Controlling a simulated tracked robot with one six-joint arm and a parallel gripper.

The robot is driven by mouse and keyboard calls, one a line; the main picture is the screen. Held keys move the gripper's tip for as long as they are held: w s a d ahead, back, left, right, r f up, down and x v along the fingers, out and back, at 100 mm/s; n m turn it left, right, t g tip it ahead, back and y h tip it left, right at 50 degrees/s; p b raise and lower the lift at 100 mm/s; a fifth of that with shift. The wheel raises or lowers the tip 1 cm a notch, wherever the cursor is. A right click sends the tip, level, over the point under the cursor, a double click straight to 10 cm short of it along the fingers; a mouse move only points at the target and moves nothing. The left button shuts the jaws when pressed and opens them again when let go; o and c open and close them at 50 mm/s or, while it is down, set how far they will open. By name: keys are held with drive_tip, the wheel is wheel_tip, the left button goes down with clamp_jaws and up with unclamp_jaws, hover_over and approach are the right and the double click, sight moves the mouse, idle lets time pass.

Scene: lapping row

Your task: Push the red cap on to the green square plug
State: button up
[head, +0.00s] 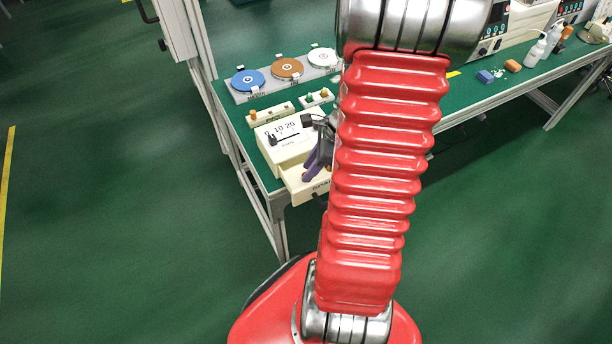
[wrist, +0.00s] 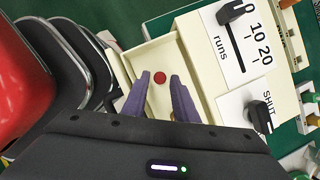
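The red cap (wrist: 160,78) is a small round disc lying in an open cream drawer (wrist: 153,55). My gripper (wrist: 161,94) has its two purple fingers apart, one on each side of the cap in the wrist view, with their tips near it. I cannot tell how high they are above it. In the head view my gripper (head: 318,157) is over the drawer, partly hidden by my arm, and the cap is hidden. A small green plug (head: 309,98) stands on a pale block behind the cream box; its shape is too small to tell.
The cream box (head: 287,140) has a runs slider and a SHUT knob (wrist: 261,115). A pale block (head: 270,113) with small pegs and blue, brown and white discs (head: 288,68) are farther back. My arm hides part of the bench.

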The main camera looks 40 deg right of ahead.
drive_tip(key=shift+x, duration=0.9)
clamp_jaws()
